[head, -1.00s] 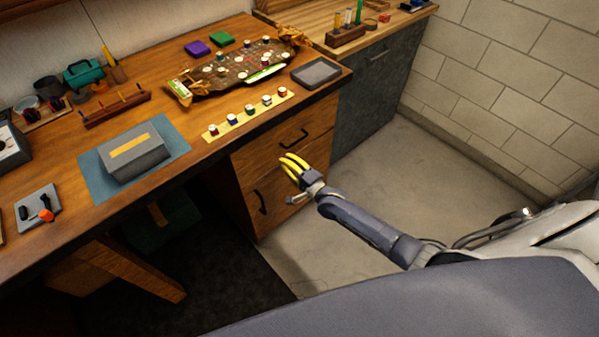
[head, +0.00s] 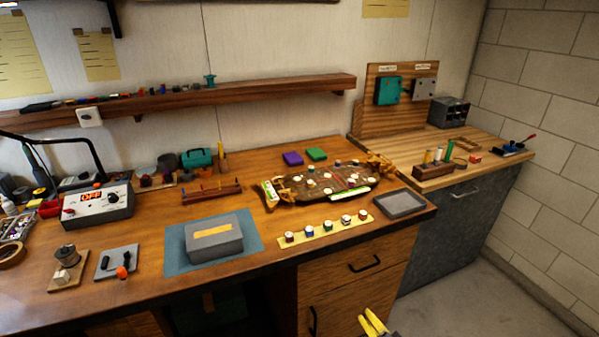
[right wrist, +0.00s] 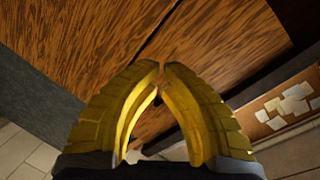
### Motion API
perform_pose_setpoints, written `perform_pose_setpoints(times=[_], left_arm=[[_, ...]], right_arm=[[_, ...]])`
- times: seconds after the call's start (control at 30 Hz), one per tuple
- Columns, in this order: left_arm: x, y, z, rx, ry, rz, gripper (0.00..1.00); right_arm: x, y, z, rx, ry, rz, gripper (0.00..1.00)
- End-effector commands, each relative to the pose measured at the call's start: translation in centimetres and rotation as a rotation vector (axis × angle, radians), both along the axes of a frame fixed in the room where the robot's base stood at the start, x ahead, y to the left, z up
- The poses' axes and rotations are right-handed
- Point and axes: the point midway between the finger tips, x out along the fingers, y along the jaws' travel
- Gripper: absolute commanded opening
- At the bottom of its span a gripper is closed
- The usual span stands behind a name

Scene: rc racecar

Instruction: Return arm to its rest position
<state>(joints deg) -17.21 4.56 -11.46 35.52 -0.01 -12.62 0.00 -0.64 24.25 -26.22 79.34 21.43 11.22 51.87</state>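My right gripper (head: 374,322) shows at the bottom edge of the head view, its two yellow fingers low in front of the wooden drawers (head: 352,280) under the workbench. In the right wrist view the fingers of the right gripper (right wrist: 160,66) curve in and their tips come together, with nothing held between them. Wood panels lie beyond them. The rest of my right arm is out of the head view. My left gripper is not in view.
The workbench holds a racecar chassis (head: 320,184), a grey box (head: 214,237) on a blue mat (head: 178,264), a yellow strip (head: 328,231) with several small capped pieces, and a grey tray (head: 401,203). The floor (head: 450,300) right of the drawers is clear.

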Motion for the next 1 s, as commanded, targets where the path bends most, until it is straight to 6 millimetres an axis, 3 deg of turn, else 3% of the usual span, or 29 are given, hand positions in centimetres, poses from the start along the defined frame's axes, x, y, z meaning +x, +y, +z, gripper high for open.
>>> perform_pose_setpoints(times=[0.03,0.1,0.27,0.5,0.57,0.8,1.0], left_arm=[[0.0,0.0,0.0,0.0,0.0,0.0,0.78],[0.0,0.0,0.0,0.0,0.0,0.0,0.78],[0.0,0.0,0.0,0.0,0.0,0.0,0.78],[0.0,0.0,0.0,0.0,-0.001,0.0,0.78],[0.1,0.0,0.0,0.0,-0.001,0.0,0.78],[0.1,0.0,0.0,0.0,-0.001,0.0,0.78],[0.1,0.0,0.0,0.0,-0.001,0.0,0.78]], right_arm=[[-0.9,-1.1,-3.3,-0.14,0.032,0.006,0.0],[-2.4,-2.5,-7.4,-0.323,0.074,0.03,0.0],[-7.6,-5.1,-15.9,-0.654,0.195,0.115,0.0],[-18.6,-7.5,-26.6,-0.987,0.4,0.31,0.0],[-21.7,-7.7,-28.8,-1.044,0.451,0.365,0.0],[-35.4,-7.3,-35.5,-1.17,0.649,0.587,0.0],[-45.4,-5.4,-38.2,-1.149,0.783,0.688,0.0]])
